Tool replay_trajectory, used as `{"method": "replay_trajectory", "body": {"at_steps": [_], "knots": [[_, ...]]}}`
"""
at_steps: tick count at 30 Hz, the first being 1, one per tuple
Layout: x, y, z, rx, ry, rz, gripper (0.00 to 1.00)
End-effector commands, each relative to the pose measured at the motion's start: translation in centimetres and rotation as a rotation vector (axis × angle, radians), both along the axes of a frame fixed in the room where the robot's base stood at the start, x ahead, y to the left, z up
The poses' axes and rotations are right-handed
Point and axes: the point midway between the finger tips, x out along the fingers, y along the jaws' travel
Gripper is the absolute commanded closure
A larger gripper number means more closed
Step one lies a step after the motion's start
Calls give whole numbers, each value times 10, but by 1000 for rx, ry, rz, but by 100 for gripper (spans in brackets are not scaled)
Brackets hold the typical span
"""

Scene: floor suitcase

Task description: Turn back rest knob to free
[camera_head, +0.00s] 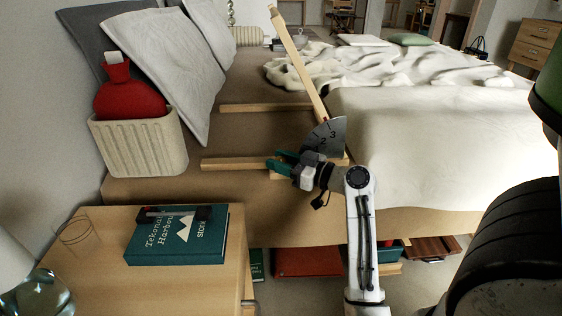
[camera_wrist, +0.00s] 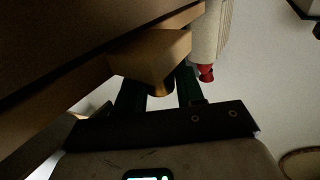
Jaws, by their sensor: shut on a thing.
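The back rest is a wooden frame on the bed with a slanted wooden bar (camera_head: 298,65). A grey dial plate (camera_head: 330,133) with the numbers 2 and 3 sits at the bar's foot. My gripper (camera_head: 281,164) is beside the bed edge, left of the plate. In the wrist view my gripper's dark green fingers (camera_wrist: 160,95) are on both sides of a small brass-coloured knob (camera_wrist: 161,88), under a wooden block (camera_wrist: 150,55). The gripper is shut on this knob. The knob is hidden in the head view, and its setting cannot be read.
A nightstand (camera_head: 190,285) with a teal book (camera_head: 180,250) stands at front left. Wooden rails (camera_head: 235,164) lie left of my gripper. A white mattress (camera_head: 430,140) fills the right.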

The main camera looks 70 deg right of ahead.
Motion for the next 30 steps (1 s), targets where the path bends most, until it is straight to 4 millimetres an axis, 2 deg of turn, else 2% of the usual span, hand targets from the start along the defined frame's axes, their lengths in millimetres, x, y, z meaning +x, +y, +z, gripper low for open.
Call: {"method": "replay_trajectory", "body": {"at_steps": [6, 7, 12, 20, 23, 30], "knots": [[0, 1, -1, 1, 2, 2, 93], [0, 1, -1, 1, 2, 2, 61], [0, 0, -1, 1, 2, 1, 45], [-1, 0, 0, 1, 1, 0, 44], [-7, 1, 0, 1, 2, -1, 44], [-48, 8, 1, 3, 4, -4, 44]]}}
